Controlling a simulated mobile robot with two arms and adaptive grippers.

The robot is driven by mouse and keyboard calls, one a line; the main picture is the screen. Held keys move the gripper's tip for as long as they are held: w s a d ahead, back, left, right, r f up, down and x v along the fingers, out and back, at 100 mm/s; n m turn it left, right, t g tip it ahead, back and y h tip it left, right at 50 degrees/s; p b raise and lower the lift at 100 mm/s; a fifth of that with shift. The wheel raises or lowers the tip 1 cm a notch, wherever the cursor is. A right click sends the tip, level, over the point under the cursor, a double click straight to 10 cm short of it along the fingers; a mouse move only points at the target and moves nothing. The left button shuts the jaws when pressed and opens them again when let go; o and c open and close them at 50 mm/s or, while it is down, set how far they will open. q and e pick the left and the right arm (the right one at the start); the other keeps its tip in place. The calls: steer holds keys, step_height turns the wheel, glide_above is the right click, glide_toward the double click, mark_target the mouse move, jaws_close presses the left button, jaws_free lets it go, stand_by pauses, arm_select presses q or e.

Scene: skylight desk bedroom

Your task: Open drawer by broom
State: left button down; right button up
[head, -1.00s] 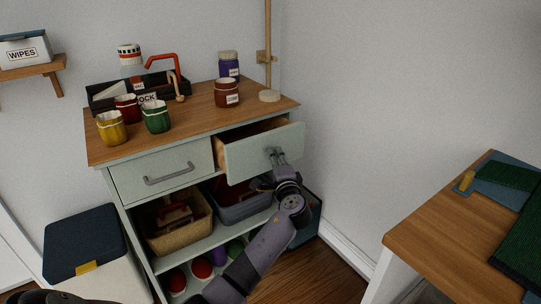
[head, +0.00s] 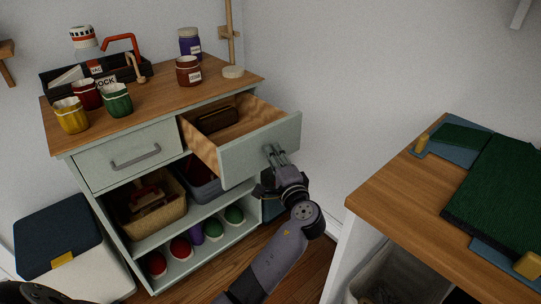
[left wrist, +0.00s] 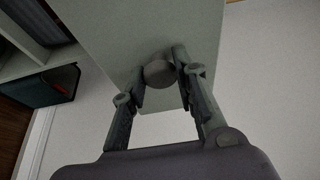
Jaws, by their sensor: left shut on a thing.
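In the left wrist view the rounded grey handle (left wrist: 159,73) sits between the two fingers. A wooden pole (head: 230,18), likely the broom, stands in the corner behind this drawer. The left drawer (head: 130,155) is closed, with a grey bar handle. My right gripper is not in view.
Cups, jars and a black caddy stand on the wooden top (head: 150,105). Bins and several coloured balls fill the open shelves below. A lidded box (head: 58,232) stands at left. A wooden desk (head: 400,190) with a green mat is at right, with floor between.

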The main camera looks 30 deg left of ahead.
arm_select(q)
steer(key=c, duration=1.3)
jaws_free()
steer(key=v, duration=1.2)
